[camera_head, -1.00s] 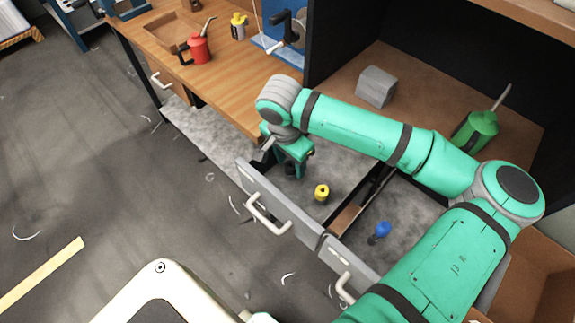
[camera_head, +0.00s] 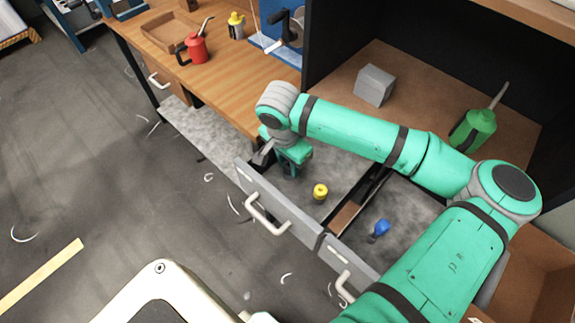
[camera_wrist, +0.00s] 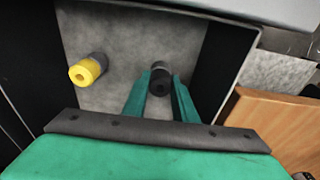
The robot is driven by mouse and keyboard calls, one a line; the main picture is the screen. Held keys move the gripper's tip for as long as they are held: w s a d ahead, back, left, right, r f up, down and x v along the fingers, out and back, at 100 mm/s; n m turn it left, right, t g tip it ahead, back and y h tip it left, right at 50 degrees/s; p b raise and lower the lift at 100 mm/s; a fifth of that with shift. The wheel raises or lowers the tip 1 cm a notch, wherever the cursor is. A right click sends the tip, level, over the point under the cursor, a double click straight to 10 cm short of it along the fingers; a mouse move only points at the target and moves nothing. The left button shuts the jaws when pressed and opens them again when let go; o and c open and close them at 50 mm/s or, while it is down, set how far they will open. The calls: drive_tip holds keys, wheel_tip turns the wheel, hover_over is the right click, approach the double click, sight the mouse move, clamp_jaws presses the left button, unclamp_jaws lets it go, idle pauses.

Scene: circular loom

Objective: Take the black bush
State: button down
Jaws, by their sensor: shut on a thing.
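The black bush (camera_wrist: 160,84) shows in the wrist view between the two green fingers of my gripper (camera_wrist: 160,98). It has a dark end and a greyer part, and the fingers are shut on its sides. In the head view my gripper (camera_head: 291,160) is inside the left open drawer (camera_head: 283,207), near its left end. The bush is mostly hidden there by the gripper. I cannot tell whether the bush still touches the drawer floor.
A yellow bush (camera_head: 320,192) stands in the same drawer, also in the wrist view (camera_wrist: 88,70). A blue-topped piece (camera_head: 380,229) is in the neighbouring drawer. Drawer walls surround my gripper. A grey block (camera_head: 374,86) and green oil can (camera_head: 474,129) sit on the shelf above.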

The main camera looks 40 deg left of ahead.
drive_tip(key=shift+r, duration=0.4)
drive_tip(key=shift+w+r, duration=0.1)
drive_tip(key=shift+r, duration=0.15)
drive_tip(key=shift+r, duration=0.1)
drive_tip(key=shift+r, duration=1.6)
